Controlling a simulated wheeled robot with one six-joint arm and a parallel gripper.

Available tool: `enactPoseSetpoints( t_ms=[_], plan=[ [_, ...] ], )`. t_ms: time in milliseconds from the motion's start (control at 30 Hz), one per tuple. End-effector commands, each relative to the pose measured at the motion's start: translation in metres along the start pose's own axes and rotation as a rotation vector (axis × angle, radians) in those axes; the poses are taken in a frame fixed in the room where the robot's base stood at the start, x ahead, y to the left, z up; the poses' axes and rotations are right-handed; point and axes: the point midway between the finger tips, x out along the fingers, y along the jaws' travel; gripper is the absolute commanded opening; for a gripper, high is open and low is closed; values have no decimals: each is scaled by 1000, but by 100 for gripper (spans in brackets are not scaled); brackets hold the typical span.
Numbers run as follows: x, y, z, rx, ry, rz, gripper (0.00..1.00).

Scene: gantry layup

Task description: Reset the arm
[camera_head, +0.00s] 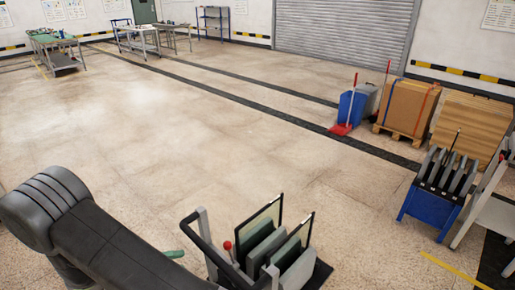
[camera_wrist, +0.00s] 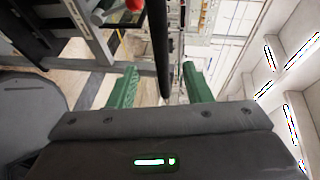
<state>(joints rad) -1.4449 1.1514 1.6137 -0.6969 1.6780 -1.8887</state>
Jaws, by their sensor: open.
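My gripper (camera_wrist: 159,85) shows in the wrist view with its two green fingers spread apart and nothing clamped. A black bar (camera_wrist: 158,40) lines up with the gap between the fingers; I cannot tell how close it is. In the head view my dark arm reaches in from the lower left. A green finger (camera_head: 174,254) peeks out beside it, left of a rack (camera_head: 203,232) with a black handle. The rest of the gripper is hidden there.
The rack holds upright dark-framed panels (camera_head: 260,228) and has a red knob (camera_head: 228,245). A blue rack (camera_head: 430,208), wooden crate (camera_head: 472,122), palletised box (camera_head: 408,107) and blue bin (camera_head: 351,108) stand at right. Benches (camera_head: 62,58) stand far left. The middle floor is clear.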

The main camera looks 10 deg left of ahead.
Motion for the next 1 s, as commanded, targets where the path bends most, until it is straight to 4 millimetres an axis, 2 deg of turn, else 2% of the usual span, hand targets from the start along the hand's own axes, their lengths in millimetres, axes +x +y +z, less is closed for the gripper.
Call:
enactPoseSetpoints(
  t_ms=[33, 300, 500, 700, 1000],
  plan=[
    [11, -2, -1, -1, 5, -3, 45],
    [65, -2, -1, -2, 5, -2, 45],
    [95, -2, -1, -2, 4, -2, 45],
    [108, -1, -1, 0, 2, 0, 45],
    [108, 0, 0, 0, 1, 0, 45]
  ],
)
